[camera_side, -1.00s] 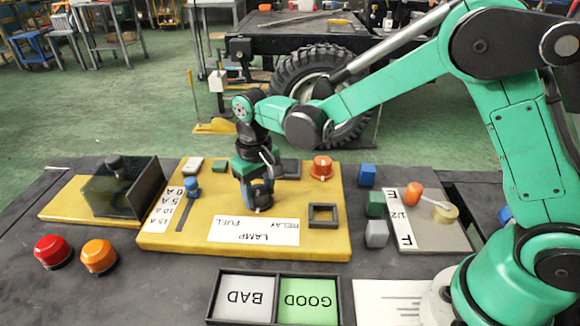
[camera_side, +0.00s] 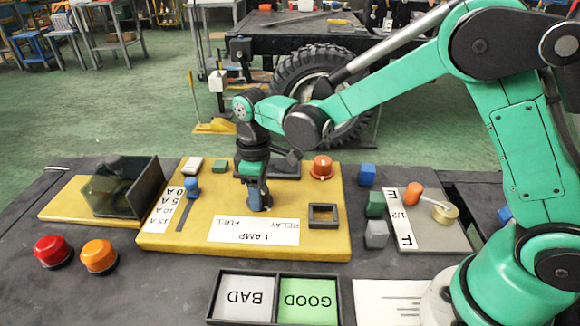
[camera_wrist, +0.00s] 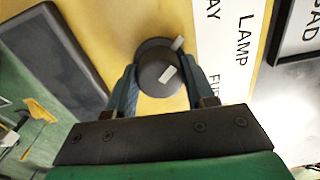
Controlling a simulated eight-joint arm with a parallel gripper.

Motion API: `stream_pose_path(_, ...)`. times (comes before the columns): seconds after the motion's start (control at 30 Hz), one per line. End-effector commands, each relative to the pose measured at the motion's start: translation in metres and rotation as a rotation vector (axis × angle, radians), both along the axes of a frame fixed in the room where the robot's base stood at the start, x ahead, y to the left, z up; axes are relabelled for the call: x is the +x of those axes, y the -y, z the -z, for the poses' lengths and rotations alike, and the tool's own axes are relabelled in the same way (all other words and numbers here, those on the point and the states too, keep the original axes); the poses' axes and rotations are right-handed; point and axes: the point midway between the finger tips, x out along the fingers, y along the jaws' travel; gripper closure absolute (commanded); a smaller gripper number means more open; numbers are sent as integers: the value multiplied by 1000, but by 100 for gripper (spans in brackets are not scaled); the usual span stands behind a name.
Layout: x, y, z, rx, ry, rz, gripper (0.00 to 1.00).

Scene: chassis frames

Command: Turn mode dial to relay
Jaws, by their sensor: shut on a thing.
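The mode dial (camera_wrist: 152,55) is a dark round knob on the yellow panel (camera_side: 320,240). In the wrist view it shows one white mark on its top and another at its edge, both slanting toward the upper right. My gripper (camera_side: 260,206) points down over the panel and is shut on the dial, with a blue finger on each side of it in the wrist view (camera_wrist: 160,85). In the side view the gripper mostly hides the dial. The white label (camera_side: 253,231) beside it reads RELAY, LAMP and FUEL; RELAY is at its right end in the side view.
A blue slider knob (camera_side: 192,187), an orange knob (camera_side: 321,167) and a dark square frame (camera_side: 323,215) are on the same panel. Red (camera_side: 53,252) and orange (camera_side: 99,256) buttons stand at left. The BAD/GOOD tray (camera_side: 275,321) lies in front.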

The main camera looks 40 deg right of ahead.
Motion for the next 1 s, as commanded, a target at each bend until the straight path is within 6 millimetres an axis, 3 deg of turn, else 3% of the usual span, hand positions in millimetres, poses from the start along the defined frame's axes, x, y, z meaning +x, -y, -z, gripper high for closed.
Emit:
stream_pose_path(0.73,1,0,0,1,4,-92,100)
stream_pose_path(0.77,1,0,0,1,4,-92,43)
stream_pose_path(0.8,1,0,0,1,3,-92,32)
stream_pose_path(0.87,1,0,0,1,3,-91,20)
stream_pose_path(1.0,0,0,0,1,2,-91,20)
